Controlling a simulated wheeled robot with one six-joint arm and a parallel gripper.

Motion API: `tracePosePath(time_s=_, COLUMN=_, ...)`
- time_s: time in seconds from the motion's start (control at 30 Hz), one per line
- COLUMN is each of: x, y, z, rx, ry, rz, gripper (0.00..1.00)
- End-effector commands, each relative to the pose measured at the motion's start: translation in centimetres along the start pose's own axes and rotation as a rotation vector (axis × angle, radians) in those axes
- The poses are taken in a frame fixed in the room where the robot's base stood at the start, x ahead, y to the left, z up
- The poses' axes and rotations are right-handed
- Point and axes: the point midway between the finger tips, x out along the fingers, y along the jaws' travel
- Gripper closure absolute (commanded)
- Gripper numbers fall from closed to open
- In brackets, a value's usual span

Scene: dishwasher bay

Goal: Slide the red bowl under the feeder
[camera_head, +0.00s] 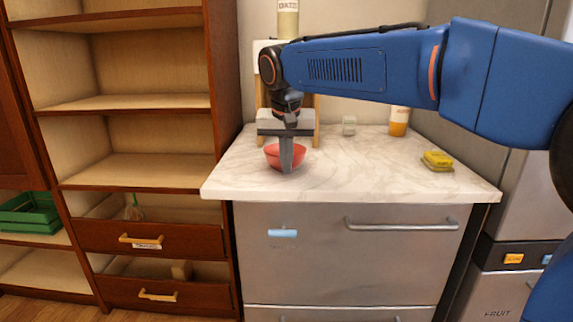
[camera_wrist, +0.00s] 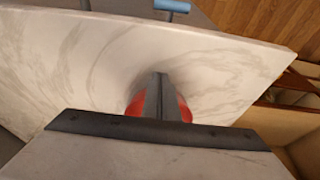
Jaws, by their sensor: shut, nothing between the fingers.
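The red bowl (camera_head: 299,156) stands upright on the marble counter, near its left end. The feeder (camera_head: 316,127) stands behind it at the wall, with wooden legs and a pale upper part, mostly hidden by my arm. My gripper (camera_head: 287,168) is shut and empty, pointing down at the robot-side face of the bowl and covering its middle. In the wrist view, the bowl (camera_wrist: 134,110) shows as red on both sides of the shut fingers (camera_wrist: 159,80). I cannot tell whether the fingers touch the bowl.
On the marble counter (camera_head: 370,180) stand a small glass jar (camera_head: 349,126), an orange bottle with a white top (camera_head: 399,121), and a yellow sponge (camera_head: 437,160) at the right. An oats container (camera_head: 288,20) rises above the feeder. The counter's middle is clear.

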Motion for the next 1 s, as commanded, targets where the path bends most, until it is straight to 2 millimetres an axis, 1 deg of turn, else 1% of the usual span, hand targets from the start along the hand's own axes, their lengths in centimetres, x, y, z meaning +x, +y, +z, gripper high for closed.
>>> tracePosePath(time_s=0.07, x=0.0, y=0.0, z=-0.1, rx=0.0, ry=0.0, rz=0.0, gripper=1.0)
tracePosePath(time_s=0.17, x=0.3, y=0.0, z=-0.9, rx=0.002, ry=0.0, rz=0.001, gripper=1.0)
tracePosePath(time_s=0.27, x=0.8, y=0.0, z=-2.5, rx=0.002, ry=-0.001, rz=0.002, gripper=1.0)
tracePosePath(time_s=0.6, x=2.8, y=0.0, z=-9.0, rx=0.002, ry=0.0, rz=0.001, gripper=1.0)
tracePosePath(time_s=1.0, x=4.8, y=0.0, z=-16.0, rx=0.001, ry=0.0, rz=0.001, gripper=1.0)
